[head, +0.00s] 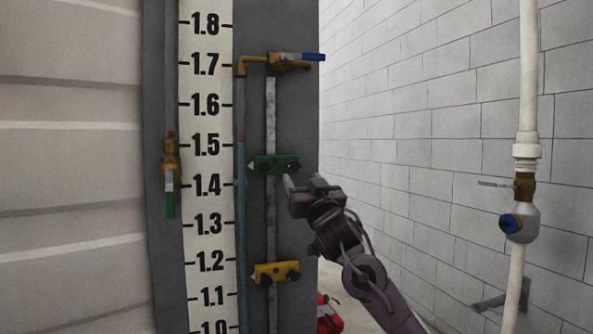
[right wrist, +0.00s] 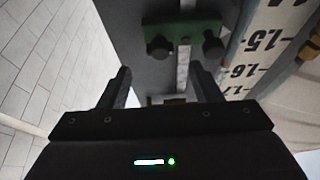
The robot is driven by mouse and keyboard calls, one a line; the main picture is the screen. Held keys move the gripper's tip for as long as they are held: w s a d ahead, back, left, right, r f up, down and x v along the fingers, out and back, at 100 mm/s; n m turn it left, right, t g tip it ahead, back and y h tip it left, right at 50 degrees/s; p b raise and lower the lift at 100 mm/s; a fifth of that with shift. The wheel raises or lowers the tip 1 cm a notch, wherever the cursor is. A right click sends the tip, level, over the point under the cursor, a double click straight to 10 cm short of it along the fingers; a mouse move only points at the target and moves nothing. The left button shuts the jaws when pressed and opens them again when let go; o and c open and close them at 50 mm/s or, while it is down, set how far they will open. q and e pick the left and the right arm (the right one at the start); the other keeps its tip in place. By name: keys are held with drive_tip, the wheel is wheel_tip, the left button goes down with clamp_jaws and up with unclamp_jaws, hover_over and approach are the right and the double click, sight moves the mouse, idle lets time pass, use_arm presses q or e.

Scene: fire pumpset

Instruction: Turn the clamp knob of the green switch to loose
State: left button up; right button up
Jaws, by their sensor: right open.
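The green switch (head: 274,164) is clamped on a vertical rail beside the scale, between the 1.4 and 1.5 marks, with its pointer to the left. It also shows in the right wrist view (right wrist: 183,31), with a dark round knob at each end: one knob (right wrist: 159,48) on the left and another (right wrist: 213,46) on the right. My right gripper (head: 303,181) is just right of and below the switch. In the right wrist view the open fingers (right wrist: 160,86) are empty and apart from the knobs. My left gripper is not in view.
A yellow switch (head: 277,272) sits lower on the same rail. A yellow valve with a blue handle (head: 290,60) is at the top. A white pipe with a valve (head: 520,205) stands at the right by the brick wall. A red object (head: 328,317) is low behind.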

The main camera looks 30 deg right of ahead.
sight(295, 167)
drive_tip(key=p+x, duration=0.2)
drive_tip(key=x, duration=0.3)
drive_tip(key=shift+w+r, duration=0.2)
drive_tip(key=shift+w+d+p, duration=0.15)
drive_tip(key=shift+w+p, duration=0.15)
drive_tip(key=shift+w, duration=0.1)
drive_tip(key=c, duration=1)
